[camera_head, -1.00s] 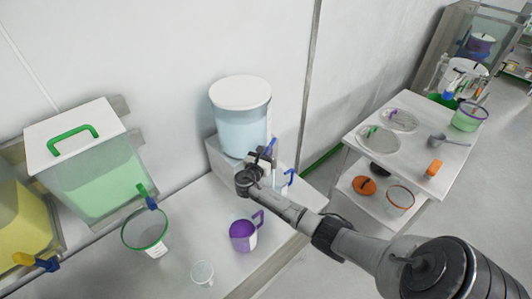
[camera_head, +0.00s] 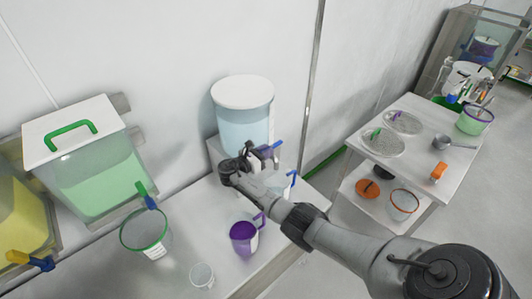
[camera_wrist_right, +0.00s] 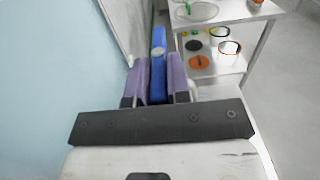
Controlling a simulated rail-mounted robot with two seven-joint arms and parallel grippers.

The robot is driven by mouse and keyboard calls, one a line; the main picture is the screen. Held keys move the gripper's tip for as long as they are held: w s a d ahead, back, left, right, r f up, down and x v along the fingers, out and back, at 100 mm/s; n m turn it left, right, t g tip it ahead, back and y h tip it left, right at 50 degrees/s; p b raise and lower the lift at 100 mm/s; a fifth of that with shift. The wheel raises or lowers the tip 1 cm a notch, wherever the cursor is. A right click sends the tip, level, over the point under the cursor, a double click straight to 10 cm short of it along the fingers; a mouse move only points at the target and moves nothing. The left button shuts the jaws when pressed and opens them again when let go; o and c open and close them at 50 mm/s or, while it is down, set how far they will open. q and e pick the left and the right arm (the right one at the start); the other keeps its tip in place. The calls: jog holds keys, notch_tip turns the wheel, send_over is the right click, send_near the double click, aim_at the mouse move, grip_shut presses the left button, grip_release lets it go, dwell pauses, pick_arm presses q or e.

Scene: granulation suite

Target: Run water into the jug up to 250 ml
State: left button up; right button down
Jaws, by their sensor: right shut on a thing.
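The water tank (camera_head: 243,118), a clear drum of pale blue liquid with a white lid, stands on a raised block against the wall. My right gripper (camera_head: 268,153) is at its front, shut on the blue tap lever (camera_head: 278,145). In the right wrist view the purple finger pads press on both sides of this lever (camera_wrist_right: 158,62). A clear jug with a blue handle (camera_head: 292,180) stands below, mostly hidden behind my right arm. Its water level and the tap's outlet cannot be seen. My left gripper is not in view.
A purple jug (camera_head: 243,238), a small clear cup (camera_head: 202,275) and a green-rimmed bucket (camera_head: 145,230) stand on the bench. A green-filled tank (camera_head: 88,165) is at left. A side table (camera_head: 410,165) at right holds sieves, a scoop and a bucket.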

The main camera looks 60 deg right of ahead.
jog(key=c, duration=1.1)
grip_release()
jog(key=shift+a, duration=0.2)
jog(key=b+v, duration=0.1)
jog(key=v, duration=1.2)
jog(key=shift+w+a, duration=0.15)
jog(key=shift+a, duration=0.1)
